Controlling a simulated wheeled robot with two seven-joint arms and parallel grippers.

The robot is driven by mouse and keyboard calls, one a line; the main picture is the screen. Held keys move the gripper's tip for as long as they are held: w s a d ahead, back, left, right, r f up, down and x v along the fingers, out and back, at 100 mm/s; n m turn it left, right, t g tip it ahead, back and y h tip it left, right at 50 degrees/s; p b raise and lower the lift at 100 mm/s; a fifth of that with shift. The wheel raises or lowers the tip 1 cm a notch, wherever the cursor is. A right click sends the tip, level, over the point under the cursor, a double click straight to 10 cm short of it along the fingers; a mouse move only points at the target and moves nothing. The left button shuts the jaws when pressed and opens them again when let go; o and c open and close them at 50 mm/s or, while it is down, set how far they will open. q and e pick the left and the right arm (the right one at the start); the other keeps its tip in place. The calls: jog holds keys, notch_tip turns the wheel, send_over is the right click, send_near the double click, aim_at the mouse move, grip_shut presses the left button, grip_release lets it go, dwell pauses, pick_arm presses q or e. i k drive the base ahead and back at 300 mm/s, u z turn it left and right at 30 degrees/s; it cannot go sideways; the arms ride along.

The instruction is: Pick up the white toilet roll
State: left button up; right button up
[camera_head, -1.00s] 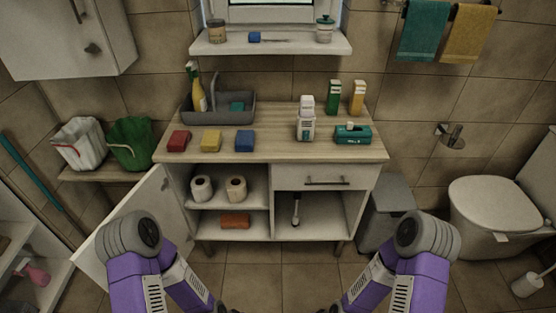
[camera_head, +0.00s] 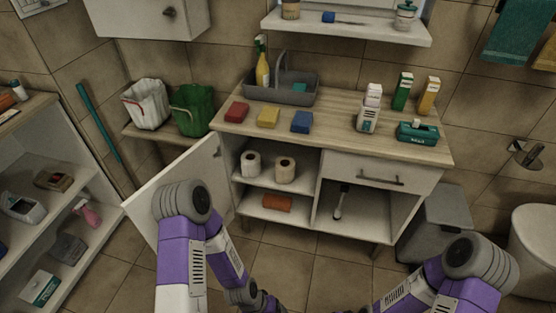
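A white toilet roll (camera_head: 251,163) stands on the upper shelf in the open left part of the cabinet. A second roll (camera_head: 285,169), slightly more beige with a brown core, stands just right of it. My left arm comes up in front of the open cabinet door and bends down. Its dark wrist and gripper end (camera_head: 264,303) is at the bottom edge, well below and apart from the rolls; its fingers cannot be made out. My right arm is at the lower right, and its gripper is below the picture.
The open cabinet door (camera_head: 172,188) stands left of the shelves. An orange-brown block (camera_head: 277,203) lies on the lower shelf. A brush (camera_head: 340,201) stands in the right compartment. Sponges, bottles and a grey caddy (camera_head: 291,97) are on the countertop. A grey bin (camera_head: 436,222) stands right.

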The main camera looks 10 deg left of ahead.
aim_at(251, 164)
jog(key=k, duration=0.6)
jog(key=u, duration=0.45)
jog(key=i, duration=1.2)
jog(key=u, duration=0.65)
